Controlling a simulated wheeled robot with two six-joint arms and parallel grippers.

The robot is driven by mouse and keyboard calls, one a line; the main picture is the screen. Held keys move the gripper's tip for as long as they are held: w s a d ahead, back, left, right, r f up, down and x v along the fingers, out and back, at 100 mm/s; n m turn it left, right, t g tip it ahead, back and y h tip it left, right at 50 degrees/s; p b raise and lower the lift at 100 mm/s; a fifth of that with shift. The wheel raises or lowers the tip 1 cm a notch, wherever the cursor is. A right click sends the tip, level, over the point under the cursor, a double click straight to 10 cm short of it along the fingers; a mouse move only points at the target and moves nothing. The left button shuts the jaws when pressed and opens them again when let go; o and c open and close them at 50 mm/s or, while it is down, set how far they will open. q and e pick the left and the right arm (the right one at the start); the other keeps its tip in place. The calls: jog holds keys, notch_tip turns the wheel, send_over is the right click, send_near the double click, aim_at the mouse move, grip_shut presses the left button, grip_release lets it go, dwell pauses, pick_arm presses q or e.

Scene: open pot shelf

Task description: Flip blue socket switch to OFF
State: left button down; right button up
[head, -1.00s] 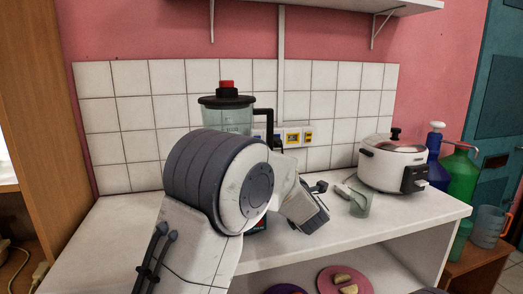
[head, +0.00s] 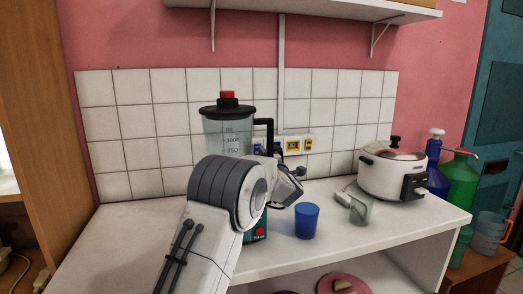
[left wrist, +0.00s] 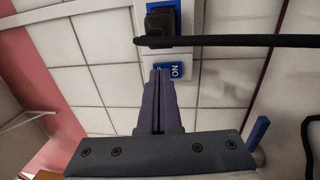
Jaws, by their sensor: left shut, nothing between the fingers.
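The blue socket switch (left wrist: 172,70) is on the wall in the left wrist view, a small blue rocker with the sideways letters "ON". The blue socket (left wrist: 163,6) beyond it holds a black plug (left wrist: 160,27) with a black cable. In the head view the blue socket (head: 258,146) shows partly behind the blender handle. My left gripper (left wrist: 160,74) is shut and empty. Its fingertips overlap the near edge of the switch in the picture; I cannot tell whether they touch it. In the head view the left gripper (head: 299,172) is near the wall. My right gripper is not in view.
A blender (head: 228,130) stands behind my left arm. Yellow sockets (head: 293,145) are right of the blue one. A blue cup (head: 307,221), a clear cup (head: 360,209) and a white cooker (head: 392,173) stand on the counter (head: 330,247). A shelf (head: 310,12) hangs above.

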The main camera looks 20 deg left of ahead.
pick_arm(q)
jog(key=shift+w+a+r, duration=0.1)
jog(key=shift+w+a, duration=0.25)
jog(key=shift+w, duration=0.25)
